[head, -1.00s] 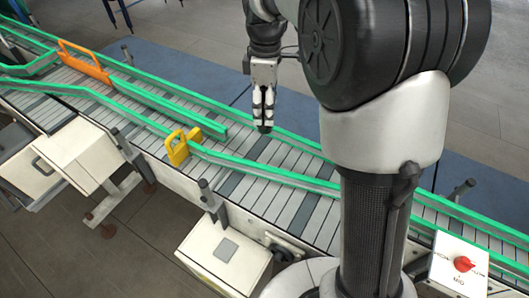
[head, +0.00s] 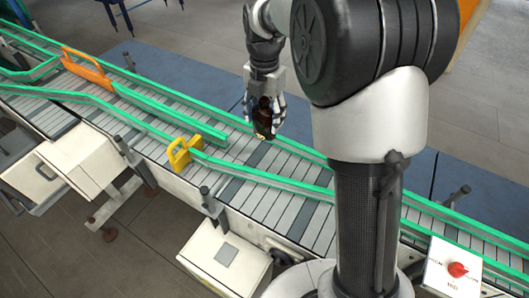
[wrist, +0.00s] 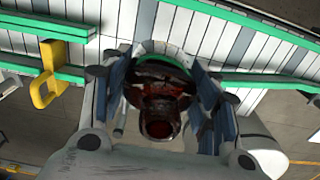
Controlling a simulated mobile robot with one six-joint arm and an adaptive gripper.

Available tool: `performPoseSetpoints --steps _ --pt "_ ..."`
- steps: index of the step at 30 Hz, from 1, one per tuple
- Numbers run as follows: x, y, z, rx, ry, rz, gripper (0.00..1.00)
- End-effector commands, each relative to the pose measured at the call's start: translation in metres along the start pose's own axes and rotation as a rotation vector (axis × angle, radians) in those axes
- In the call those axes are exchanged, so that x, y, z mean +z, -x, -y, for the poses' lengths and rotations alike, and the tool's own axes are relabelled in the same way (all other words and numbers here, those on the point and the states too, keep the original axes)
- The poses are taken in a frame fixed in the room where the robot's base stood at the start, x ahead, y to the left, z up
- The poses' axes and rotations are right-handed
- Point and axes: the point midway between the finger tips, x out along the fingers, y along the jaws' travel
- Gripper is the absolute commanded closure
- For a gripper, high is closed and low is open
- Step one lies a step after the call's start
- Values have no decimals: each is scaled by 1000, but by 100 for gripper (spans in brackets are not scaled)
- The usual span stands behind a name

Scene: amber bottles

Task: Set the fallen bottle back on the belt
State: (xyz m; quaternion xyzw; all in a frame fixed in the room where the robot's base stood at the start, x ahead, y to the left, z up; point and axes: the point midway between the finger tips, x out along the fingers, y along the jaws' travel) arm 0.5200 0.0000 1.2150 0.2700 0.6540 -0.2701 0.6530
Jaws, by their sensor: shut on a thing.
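My gripper (head: 264,110) is shut on an amber bottle (head: 264,120), its fingers on both sides of it. In the head view the dark brown bottle appears roughly upright, with a pale patch low on it, in front of the belt's far rail. In the wrist view the bottle (wrist: 158,100) is between the blue-grey finger pads, its round mouth facing the camera. The conveyor belt (head: 235,195) of grey slats runs behind it. I cannot tell whether the bottle's base touches the belt.
Green guide rails (head: 180,97) line the belt. A yellow bracket (head: 180,152) stands at the near rail and an orange one (head: 87,68) farther left. A control box with a red knob (head: 457,269) is at lower right. The belt near the gripper is clear.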

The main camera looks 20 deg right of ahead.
Motion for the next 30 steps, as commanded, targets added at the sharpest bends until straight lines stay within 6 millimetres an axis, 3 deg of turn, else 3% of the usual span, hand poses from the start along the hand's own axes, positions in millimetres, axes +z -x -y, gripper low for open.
performPoseSetpoints --steps 3,9,17,24,30 --pt "0 -37 0 -2 -1 -2 76" --pt "0 -80 0 -1 -2 -1 76" --pt "0 -100 0 0 -2 0 76" --pt "0 -134 0 0 -2 0 76" --pt "1 -137 0 2 -2 2 76"
